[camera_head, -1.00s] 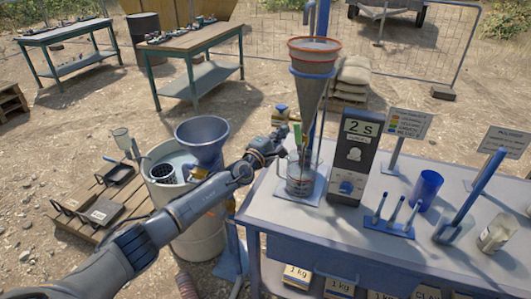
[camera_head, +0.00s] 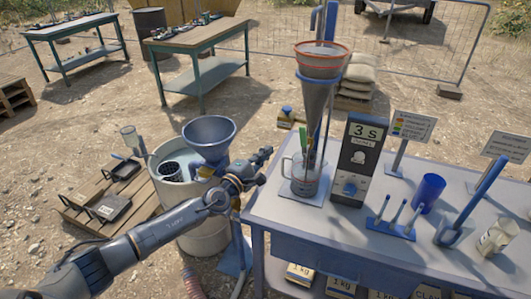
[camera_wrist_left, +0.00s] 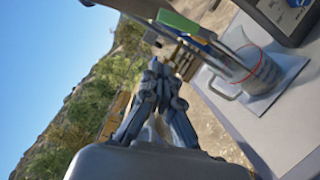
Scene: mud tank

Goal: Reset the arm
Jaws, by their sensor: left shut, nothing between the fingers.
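My left arm comes in from the lower left in the head view. Its gripper (camera_head: 262,158) is over the left edge of the work table, left of the measuring jug and apart from it. In the left wrist view the gripper (camera_wrist_left: 155,72) has its fingers together with nothing between them. The clear jug (camera_head: 304,178) stands under the funnel (camera_head: 318,95) on the table; it also shows in the left wrist view (camera_wrist_left: 262,75) with a red mark on it. My right gripper does not show.
The timer box (camera_head: 356,160) reads 3 s, right of the jug. A blue cup (camera_head: 429,190) and a rack of blue rods (camera_head: 390,229) stand further right. A white barrel (camera_head: 200,235) with a blue funnel (camera_head: 209,134) stands near my arm. Black trays lie on a pallet (camera_head: 85,215) at left.

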